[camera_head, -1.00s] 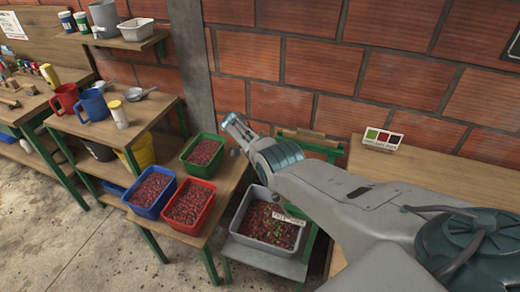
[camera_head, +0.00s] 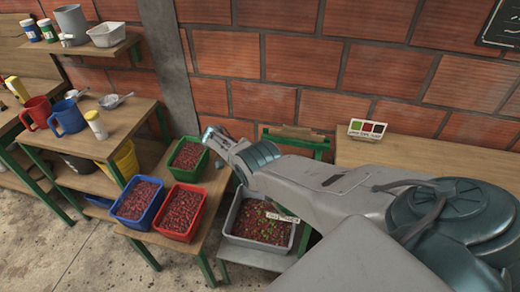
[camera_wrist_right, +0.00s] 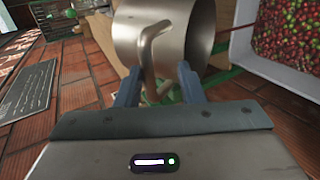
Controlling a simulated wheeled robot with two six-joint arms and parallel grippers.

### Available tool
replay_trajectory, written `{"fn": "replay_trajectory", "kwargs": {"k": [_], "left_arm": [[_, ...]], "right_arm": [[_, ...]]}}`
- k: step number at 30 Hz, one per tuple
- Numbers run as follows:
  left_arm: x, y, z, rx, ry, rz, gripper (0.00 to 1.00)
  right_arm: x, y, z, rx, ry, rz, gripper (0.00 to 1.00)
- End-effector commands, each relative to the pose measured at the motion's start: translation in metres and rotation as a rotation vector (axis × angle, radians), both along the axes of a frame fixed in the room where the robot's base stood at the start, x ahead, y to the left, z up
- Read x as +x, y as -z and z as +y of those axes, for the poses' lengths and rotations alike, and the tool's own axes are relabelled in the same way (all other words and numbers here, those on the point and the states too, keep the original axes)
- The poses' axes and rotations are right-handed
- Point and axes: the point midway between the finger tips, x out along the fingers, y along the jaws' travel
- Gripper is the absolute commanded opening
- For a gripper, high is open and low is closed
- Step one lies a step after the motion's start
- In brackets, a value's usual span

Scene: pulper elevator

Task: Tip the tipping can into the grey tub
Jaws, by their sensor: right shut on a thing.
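A shiny metal can with a bent handle (camera_wrist_right: 165,35) shows in the right wrist view, with my right gripper (camera_wrist_right: 158,85) shut on its handle. In the head view my right gripper (camera_head: 212,136) is above the back left of the grey tub, and I cannot make out the can there. The grey tub (camera_head: 232,213) holds red and green cherries and has a white label at its right rim. It also shows at the top right of the right wrist view (camera_wrist_right: 255,60), apart from the can. My left gripper is not in view.
Green (camera_head: 172,160), blue (camera_head: 117,208) and red (camera_head: 158,225) crates of cherries stand left of the tub. Red (camera_head: 37,112) and blue (camera_head: 68,118) jugs stand farther left. A brick wall (camera_head: 260,60) is close behind; a wooden counter (camera_head: 420,165) is at right.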

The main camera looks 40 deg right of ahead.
Motion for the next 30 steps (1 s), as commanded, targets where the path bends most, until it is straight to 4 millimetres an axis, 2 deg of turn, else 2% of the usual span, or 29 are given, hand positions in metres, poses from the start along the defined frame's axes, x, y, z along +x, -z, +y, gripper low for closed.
{"fn": "replay_trajectory", "kwargs": {"k": [1, 5, 8, 30], "left_arm": [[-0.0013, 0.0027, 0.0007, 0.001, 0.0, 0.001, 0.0], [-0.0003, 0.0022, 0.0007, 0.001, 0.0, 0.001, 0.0], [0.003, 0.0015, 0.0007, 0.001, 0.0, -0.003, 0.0], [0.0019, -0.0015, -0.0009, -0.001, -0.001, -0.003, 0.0]], "right_arm": [[-0.0062, 0.012, 0.0062, 0.012, -0.003, 0.016, 0.34], [-0.006, 0.0109, 0.0053, 0.012, -0.002, 0.014, 0.37], [-0.0054, 0.0099, 0.0046, 0.011, -0.003, 0.013, 0.34], [-0.004, 0.004, 0.0004, 0.008, -0.002, 0.009, 0.34]]}}
